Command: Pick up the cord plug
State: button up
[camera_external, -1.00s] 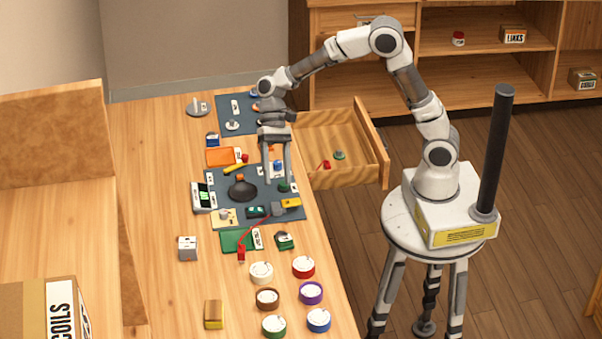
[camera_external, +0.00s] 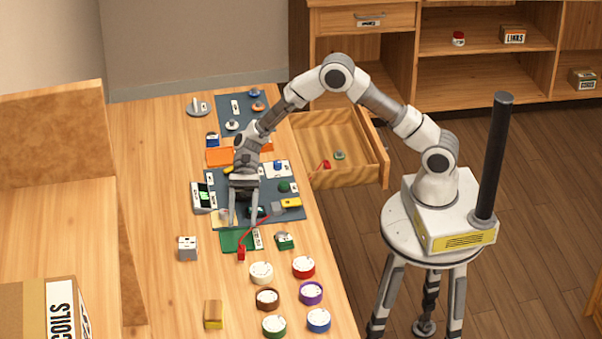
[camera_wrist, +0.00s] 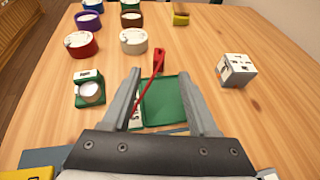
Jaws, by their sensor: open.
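The cord plug (camera_external: 241,253) is a small red piece on the end of a thin red cord. It lies by the front edge of a flat green tray (camera_external: 229,241), and the cord runs back up and right to the dark mat. My gripper (camera_external: 242,222) is open and empty, pointing down above the table, just behind the plug. In the wrist view the plug (camera_wrist: 159,56) shows ahead, between and beyond the fingertips of my gripper (camera_wrist: 159,74). The green tray (camera_wrist: 178,97) is seen between the fingers, with part of the cord over its left side.
A grey-white box (camera_external: 188,248) stands left of the plug. A small green device (camera_external: 284,240) stands right of it. Several round colored dials (camera_external: 261,272) stand in front. A yellow block (camera_external: 213,314) is at the front left. Bare wood lies between these.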

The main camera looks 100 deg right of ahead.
aim_at(242, 245)
jog(key=x, duration=0.5)
jog(key=shift+b, duration=0.35)
jog(key=x, duration=0.2)
jog(key=b+x, duration=0.1)
jog(key=x, duration=0.1)
jog(key=shift+s+a+f, duration=0.1)
jog(key=shift+f, duration=0.35)
jog(key=shift+a+f, duration=0.15)
jog(key=shift+a, duration=0.25)
grip_shut()
